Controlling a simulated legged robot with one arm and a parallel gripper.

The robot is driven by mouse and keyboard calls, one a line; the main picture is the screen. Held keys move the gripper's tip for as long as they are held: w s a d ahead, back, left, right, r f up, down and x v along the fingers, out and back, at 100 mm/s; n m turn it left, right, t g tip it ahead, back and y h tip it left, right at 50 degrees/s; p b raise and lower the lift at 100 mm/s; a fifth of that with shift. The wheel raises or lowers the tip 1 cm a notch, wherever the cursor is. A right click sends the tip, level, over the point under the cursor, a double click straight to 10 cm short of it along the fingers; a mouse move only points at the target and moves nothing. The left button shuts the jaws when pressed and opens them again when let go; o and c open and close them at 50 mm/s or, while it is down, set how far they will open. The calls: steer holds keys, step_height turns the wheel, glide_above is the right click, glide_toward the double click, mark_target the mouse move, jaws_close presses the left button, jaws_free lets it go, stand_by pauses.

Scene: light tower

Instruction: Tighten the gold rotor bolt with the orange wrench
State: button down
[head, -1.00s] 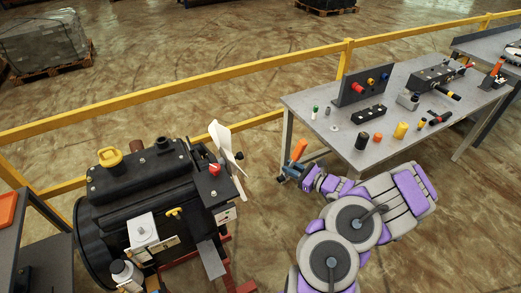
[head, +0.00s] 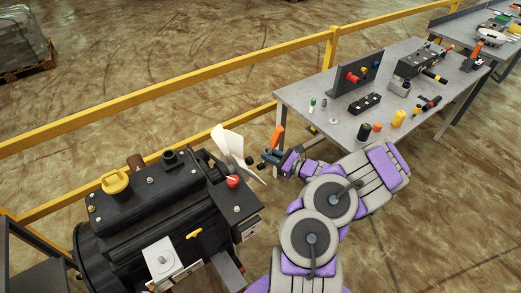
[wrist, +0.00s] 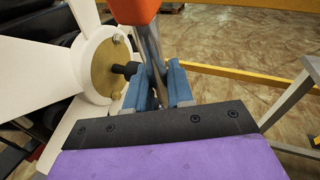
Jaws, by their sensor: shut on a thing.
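My gripper (head: 268,160) is shut on the orange wrench (head: 277,137) and holds it with the handle pointing up. In the wrist view its orange handle is at the top edge and its metal shaft (wrist: 152,55) runs down between my blue fingers (wrist: 157,88). The white-bladed rotor (head: 228,143) is just left of my gripper. In the wrist view the rotor's gold hub (wrist: 103,73) faces the wrench, with a short dark cylinder (wrist: 125,69) between them. I cannot tell whether the wrench touches the bolt.
The black machine (head: 150,205) carries the rotor and has a yellow cap (head: 115,182) and a red knob (head: 233,181). A grey workbench (head: 330,90) with tools and several coloured cylinders stands to the right. A yellow rail (head: 190,90) runs behind both.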

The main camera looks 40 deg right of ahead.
steer(key=shift+a+r, duration=0.15)
steer(key=shift+a, duration=0.1)
steer(key=shift+s, duration=0.15)
steer(key=a, duration=0.3)
steer(key=shift+a, duration=0.25)
stand_by(0.9)
steer(key=shift+d, duration=0.1)
steer(key=shift+r+p, duration=0.1)
steer(key=shift+p, duration=0.3)
stand_by(0.3)
steer(key=shift+d, duration=0.4)
